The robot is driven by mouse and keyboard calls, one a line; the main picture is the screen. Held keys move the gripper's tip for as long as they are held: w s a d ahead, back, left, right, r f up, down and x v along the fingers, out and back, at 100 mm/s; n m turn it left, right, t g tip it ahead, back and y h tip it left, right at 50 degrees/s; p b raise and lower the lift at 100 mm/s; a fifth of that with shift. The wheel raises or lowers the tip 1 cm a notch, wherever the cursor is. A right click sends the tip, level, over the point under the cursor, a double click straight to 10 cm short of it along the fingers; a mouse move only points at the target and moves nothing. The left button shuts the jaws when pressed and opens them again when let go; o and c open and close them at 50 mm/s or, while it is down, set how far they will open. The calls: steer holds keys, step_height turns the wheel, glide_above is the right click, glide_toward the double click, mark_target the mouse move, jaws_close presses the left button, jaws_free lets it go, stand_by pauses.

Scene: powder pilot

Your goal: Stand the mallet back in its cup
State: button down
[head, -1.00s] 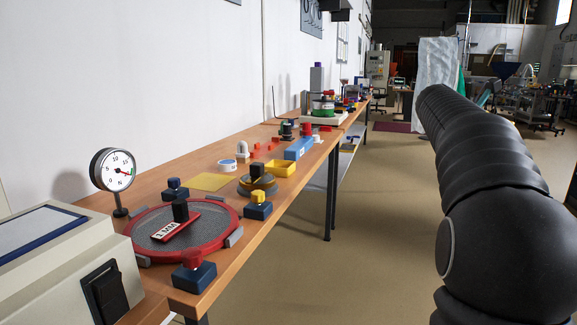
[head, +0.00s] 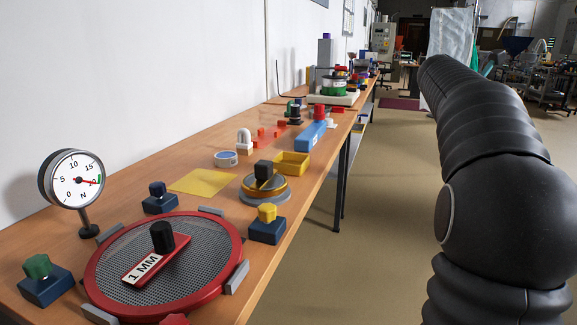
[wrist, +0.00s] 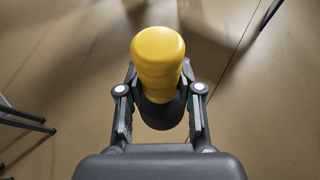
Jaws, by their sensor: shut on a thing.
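In the wrist view my gripper (wrist: 160,122) is shut on the mallet (wrist: 158,55). The mallet shows a rounded yellow end toward the camera, with a dark part below it between the fingers. Behind the mallet is only floor, so it is held in the air clear of any surface. In the head view my dark arm fills the right side, and neither my gripper nor the mallet shows there. I cannot pick out the mallet's cup for certain in any view.
A long wooden bench (head: 130,175) runs along the white wall. It holds a dial gauge (head: 75,180), a red-rimmed sieve (head: 225,270), a yellow tray (head: 292,163), a blue block (head: 306,136) and several small knobs. Open floor (head: 375,220) lies right of the bench.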

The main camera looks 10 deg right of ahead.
steer(key=w+a+f+n+t+y, duration=0.1)
steer(key=w+a+f+n+t, duration=0.1)
steer(key=w+a, duration=0.7)
steer(key=w+a+f+n+t+y+b, duration=0.1)
steer(key=w+a+n+t, duration=0.3)
steer(key=w+a, duration=0.6)
steer(key=w+a+f+n+t+y, duration=0.2)
steer(key=w+a, duration=0.7)
steer(key=a, duration=1.5)
steer(key=shift+w+f+n+t+b, duration=0.2)
steer(key=shift+f+n+t+b, duration=0.25)
steer(key=shift+f, duration=0.3)
steer(key=shift+r+p, duration=0.1)
steer(key=shift+p, duration=0.8)
steer(key=shift+f+b, duration=0.9)
steer(key=shift+f, duration=1.45)
